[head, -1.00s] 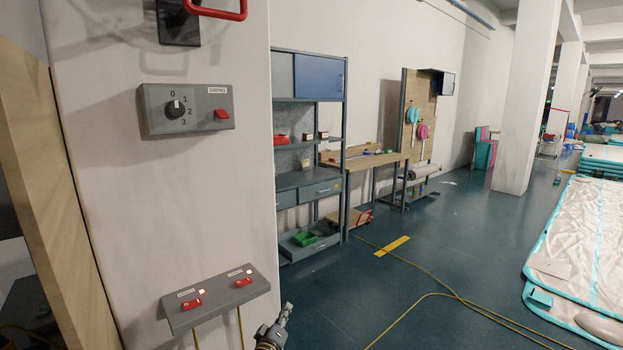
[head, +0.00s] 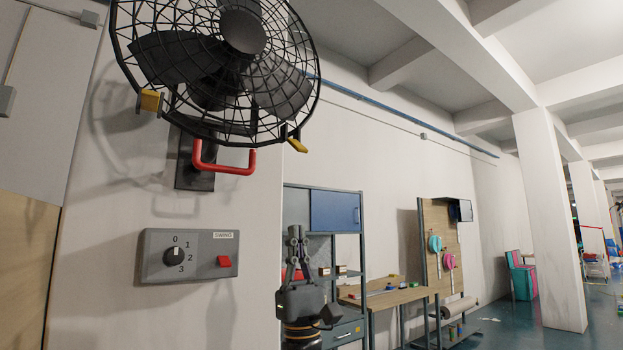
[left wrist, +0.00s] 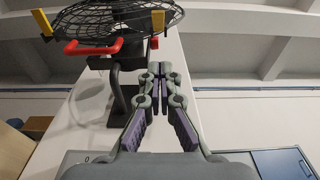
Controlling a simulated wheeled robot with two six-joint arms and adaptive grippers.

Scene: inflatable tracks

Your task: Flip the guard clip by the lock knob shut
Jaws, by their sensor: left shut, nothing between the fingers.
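A wall fan with a black wire guard (head: 215,65) hangs at the upper left in the head view. Two yellow guard clips sit on its rim, one at the left (head: 150,100) and one at the lower right (head: 297,145). The lower-right clip sticks outward from the rim. I cannot tell which clip is by the lock knob, as no knob on the fan is clear. My left gripper (head: 294,232) points up below the lower-right clip, shut, empty and apart from the fan. In the left wrist view my gripper (left wrist: 154,68) is below the guard (left wrist: 110,20). My right gripper is not in view.
A red handle (head: 225,165) juts from the fan's bracket. A grey control box (head: 205,254) with a dial and red switch is on the wall below. Shelving (head: 335,212) and a workbench (head: 385,298) stand farther back. The air right of the fan is free.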

